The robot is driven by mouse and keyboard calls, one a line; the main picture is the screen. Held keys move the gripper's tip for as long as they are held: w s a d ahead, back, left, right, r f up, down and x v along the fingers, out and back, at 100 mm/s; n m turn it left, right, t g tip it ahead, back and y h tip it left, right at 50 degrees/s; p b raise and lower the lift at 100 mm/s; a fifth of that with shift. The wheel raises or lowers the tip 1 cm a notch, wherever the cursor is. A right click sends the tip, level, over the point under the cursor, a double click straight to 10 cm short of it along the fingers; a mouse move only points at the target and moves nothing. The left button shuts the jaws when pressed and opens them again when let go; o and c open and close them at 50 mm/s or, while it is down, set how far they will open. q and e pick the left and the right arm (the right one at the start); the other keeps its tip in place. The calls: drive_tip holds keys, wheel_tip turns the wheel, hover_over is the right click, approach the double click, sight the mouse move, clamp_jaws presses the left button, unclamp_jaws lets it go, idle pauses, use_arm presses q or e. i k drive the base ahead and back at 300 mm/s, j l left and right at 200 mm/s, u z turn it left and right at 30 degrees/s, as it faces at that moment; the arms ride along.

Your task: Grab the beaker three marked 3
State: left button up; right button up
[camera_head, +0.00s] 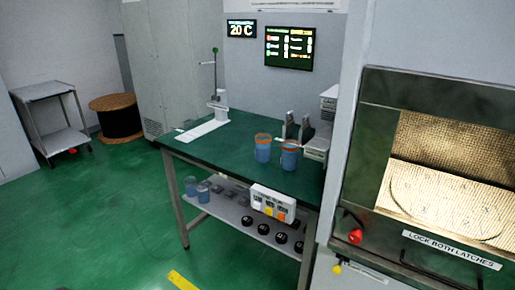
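Two blue beakers with orange rims stand upright on the green-topped table, a left one (263,148) and a right one (289,156). They stand close together near the table's right end. Two more bluish beakers stand at the left end of the lower shelf, one further left (190,186) and one beside it (203,193). No number can be read on any beaker, so I cannot tell which is marked 3. Neither of my grippers is in view.
The table (235,160) also bears a white stand (213,118) and grey apparatus (318,140) behind the beakers. A white box with coloured buttons (272,203) hangs at its front edge. Green floor is clear at front left.

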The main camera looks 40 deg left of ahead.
sight(263, 148)
drive_tip(key=j+z, duration=0.15)
drive_tip(key=j, duration=0.5)
drive_tip(key=j+z, duration=0.2)
drive_tip(key=j, duration=0.45)
drive_tip(key=j+z, duration=0.15)
drive_tip(key=j, duration=0.5)
drive_tip(key=j+z, duration=0.15)
drive_tip(key=j, duration=0.45)
drive_tip(key=k+j+z, duration=0.2)
drive_tip(key=j, duration=0.45)
drive_tip(key=k+j+z, duration=0.15)
drive_tip(key=j, duration=0.45)
drive_tip(key=k+j+z, duration=0.2)
drive_tip(key=j, duration=0.4)
drive_tip(key=k+j+z, duration=0.15)
drive_tip(key=j, duration=0.45)
drive_tip(key=k+j, duration=0.1)
drive_tip(key=j, duration=0.25)
drive_tip(key=k+j+z, duration=0.1)
drive_tip(key=j, duration=0.25)
drive_tip(key=k+j, duration=0.1)
drive_tip(key=j, duration=0.2)
